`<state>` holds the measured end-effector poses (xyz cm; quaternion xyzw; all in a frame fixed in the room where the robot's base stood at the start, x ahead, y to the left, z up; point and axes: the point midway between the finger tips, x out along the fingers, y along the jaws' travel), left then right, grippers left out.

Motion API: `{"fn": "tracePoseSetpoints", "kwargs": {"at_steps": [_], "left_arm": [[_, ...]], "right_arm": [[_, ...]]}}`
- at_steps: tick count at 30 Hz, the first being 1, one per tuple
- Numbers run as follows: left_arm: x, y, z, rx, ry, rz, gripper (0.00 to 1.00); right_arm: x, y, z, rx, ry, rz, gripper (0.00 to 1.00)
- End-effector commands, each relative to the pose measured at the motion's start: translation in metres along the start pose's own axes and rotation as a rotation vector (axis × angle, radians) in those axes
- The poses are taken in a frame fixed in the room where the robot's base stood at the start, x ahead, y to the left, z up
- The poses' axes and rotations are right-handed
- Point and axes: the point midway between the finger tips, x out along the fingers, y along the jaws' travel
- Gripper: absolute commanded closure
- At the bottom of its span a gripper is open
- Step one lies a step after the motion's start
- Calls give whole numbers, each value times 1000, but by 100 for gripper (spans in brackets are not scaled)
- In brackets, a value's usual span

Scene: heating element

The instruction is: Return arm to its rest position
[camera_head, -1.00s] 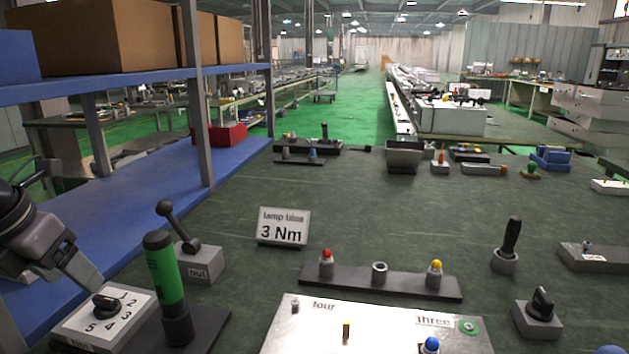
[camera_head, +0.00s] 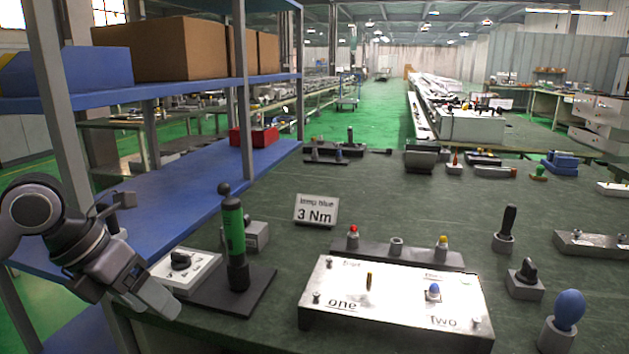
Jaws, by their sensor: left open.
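My left gripper (camera_head: 155,303) hangs at the lower left, at the near left edge of the green table, its fingers pointing down and right. It is open, with nothing seen between its fingers. It is beside the white dial box (camera_head: 205,272) with a black knob, and apart from the knob. A green and black screwdriver tool (camera_head: 234,240) stands upright on a dark base to the right of the gripper. My right gripper is not in view.
A white-topped panel (camera_head: 400,300) labelled "one" and "two" stands at the front middle. A "3 Nm" sign (camera_head: 316,211) stands behind it. Blue shelving (camera_head: 180,190) with an upright post rises at left. The table's middle (camera_head: 400,205) is clear.

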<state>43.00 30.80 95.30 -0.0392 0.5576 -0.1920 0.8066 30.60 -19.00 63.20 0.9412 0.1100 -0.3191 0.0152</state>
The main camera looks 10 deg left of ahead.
Motion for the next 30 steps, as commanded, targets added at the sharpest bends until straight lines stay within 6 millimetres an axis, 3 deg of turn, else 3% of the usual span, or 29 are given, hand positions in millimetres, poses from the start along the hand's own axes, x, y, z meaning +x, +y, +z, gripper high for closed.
{"fn": "tracePoseSetpoints", "kwargs": {"at_steps": [3,9,12,15,19,23,26,30], "left_arm": [[27,-54,-1,-5,8,-278,30],[43,-141,1,-166,-39,-788,30],[40,-168,9,-328,-87,-1018,30],[36,-179,19,-538,-147,-1211,30],[39,-171,31,-878,-234,-1392,30],[59,-142,31,-1280,-325,-1475,30],[86,-114,15,-1617,-387,-1463,30],[134,-78,-36,-2107,-444,-1332,30]], "right_arm": [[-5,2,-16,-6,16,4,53],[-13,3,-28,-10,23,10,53],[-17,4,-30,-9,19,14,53],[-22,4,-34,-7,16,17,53],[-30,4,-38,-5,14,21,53],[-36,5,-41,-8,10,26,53],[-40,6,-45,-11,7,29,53],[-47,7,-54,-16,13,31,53]]}}
